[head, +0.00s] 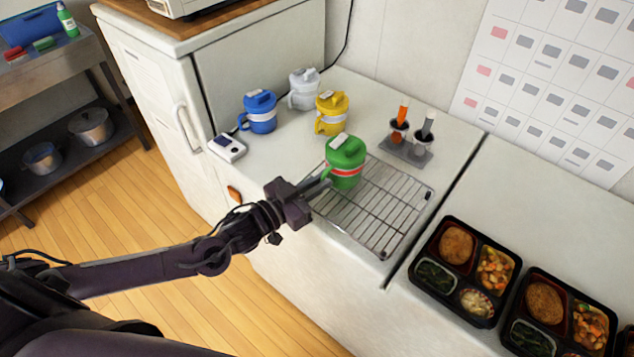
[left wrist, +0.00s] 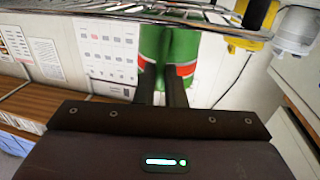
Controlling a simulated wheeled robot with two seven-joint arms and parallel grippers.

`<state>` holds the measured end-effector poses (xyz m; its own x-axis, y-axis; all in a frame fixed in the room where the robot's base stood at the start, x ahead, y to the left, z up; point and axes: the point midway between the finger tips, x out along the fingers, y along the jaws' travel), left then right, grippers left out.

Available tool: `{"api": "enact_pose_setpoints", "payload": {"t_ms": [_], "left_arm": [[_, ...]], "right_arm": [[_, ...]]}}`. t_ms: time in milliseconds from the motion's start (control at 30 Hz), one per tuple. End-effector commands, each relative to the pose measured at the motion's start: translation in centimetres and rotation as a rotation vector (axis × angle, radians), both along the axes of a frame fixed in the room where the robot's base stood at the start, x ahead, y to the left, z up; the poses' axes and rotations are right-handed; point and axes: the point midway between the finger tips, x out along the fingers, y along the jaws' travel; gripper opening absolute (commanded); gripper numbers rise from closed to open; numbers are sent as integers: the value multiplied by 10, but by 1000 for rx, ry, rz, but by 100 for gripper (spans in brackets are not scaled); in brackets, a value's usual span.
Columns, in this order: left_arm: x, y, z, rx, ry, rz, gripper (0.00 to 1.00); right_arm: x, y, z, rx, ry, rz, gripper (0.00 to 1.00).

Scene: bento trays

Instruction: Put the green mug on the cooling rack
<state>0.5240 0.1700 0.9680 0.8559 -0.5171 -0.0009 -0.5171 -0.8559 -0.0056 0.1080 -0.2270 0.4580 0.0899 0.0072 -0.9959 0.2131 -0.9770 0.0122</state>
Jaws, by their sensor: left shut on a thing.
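The green mug (head: 346,163) has a red and white band and a lid, and it is upright over the back left part of the wire cooling rack (head: 385,222). My left gripper (head: 324,183) reaches it from the left and is shut on it, at its handle side. In the left wrist view, which is upside down, the mug (left wrist: 182,45) is between the finger tips, and rack wires (left wrist: 95,10) cross the frame at its base. I cannot tell if the base touches the wires. My right gripper is not in view.
Behind the rack stand a blue mug (head: 259,113), a yellow mug (head: 331,114) and a white mug (head: 303,90). A grey holder (head: 405,152) with two spatula-like tools is just behind the rack. Bento trays (head: 467,272) lie at right. The rack's front part is empty.

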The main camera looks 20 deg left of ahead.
Motion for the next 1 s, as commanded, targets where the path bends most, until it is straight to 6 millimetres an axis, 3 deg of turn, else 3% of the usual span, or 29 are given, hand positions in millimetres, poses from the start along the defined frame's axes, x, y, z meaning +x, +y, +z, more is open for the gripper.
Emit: {"api": "enact_pose_setpoints", "payload": {"t_ms": [400, 433, 567, 900, 1000], "left_arm": [[1, 0, -2, -3, -7, 1, 0], [0, 0, -4, -1, -1, 1, 13], [0, 0, -4, -1, -1, 0, 30], [0, 0, 0, 0, -2, 0, 31], [-8, 5, -3, 2, 1, 2, 31]], "right_arm": [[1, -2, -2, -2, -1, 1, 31], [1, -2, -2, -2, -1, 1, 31], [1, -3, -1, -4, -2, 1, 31], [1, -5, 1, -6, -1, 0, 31], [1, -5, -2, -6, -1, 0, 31]]}}
